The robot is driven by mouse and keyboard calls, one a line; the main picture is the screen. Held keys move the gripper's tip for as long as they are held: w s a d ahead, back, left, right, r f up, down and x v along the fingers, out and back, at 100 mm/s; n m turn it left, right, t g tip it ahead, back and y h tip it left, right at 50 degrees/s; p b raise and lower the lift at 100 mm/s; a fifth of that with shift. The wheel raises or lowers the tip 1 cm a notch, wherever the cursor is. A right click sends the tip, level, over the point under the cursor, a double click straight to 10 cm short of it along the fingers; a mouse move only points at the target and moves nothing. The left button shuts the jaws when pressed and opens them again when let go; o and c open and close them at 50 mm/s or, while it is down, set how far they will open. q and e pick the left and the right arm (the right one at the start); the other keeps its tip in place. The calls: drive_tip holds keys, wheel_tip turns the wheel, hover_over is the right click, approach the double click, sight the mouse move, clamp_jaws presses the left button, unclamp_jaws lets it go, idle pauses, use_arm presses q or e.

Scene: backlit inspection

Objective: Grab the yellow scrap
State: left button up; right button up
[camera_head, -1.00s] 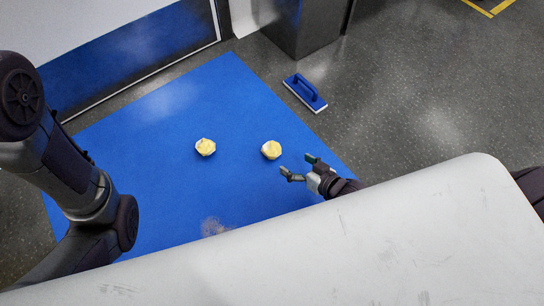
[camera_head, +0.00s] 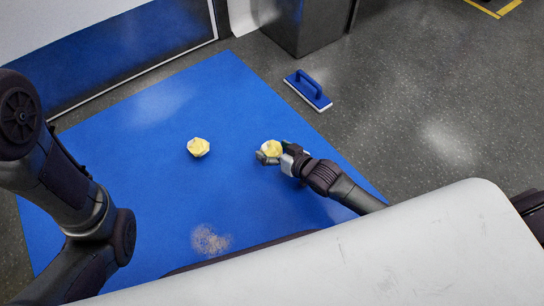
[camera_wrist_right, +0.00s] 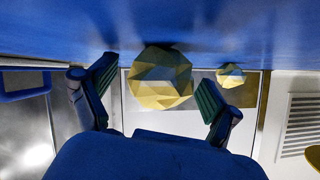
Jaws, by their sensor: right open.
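Two crumpled yellow scraps lie on the blue mat (camera_head: 150,130). One yellow scrap (camera_head: 199,147) is on the left, apart from my grippers. The other yellow scrap (camera_head: 270,148) is on the right, at the fingers of my right gripper (camera_head: 271,153). In the right wrist view this nearer scrap (camera_wrist_right: 159,78) sits between and just beyond the two open fingers of the right gripper (camera_wrist_right: 155,90), with gaps on both sides. The farther scrap (camera_wrist_right: 230,75) shows small behind it to the right. My left arm is at the left edge of the head view; its gripper is out of sight.
A blue scrubbing pad with a handle (camera_head: 308,89) lies on the grey floor beside the mat. A grey cabinet (camera_head: 306,25) stands behind. A patch of brownish dust (camera_head: 209,240) is on the mat. A white worn surface (camera_head: 400,250) fills the front.

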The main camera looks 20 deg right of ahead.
drive_tip(key=shift+w, duration=0.1)
drive_tip(key=c, duration=0.8)
drive_tip(key=shift+c, duration=0.2)
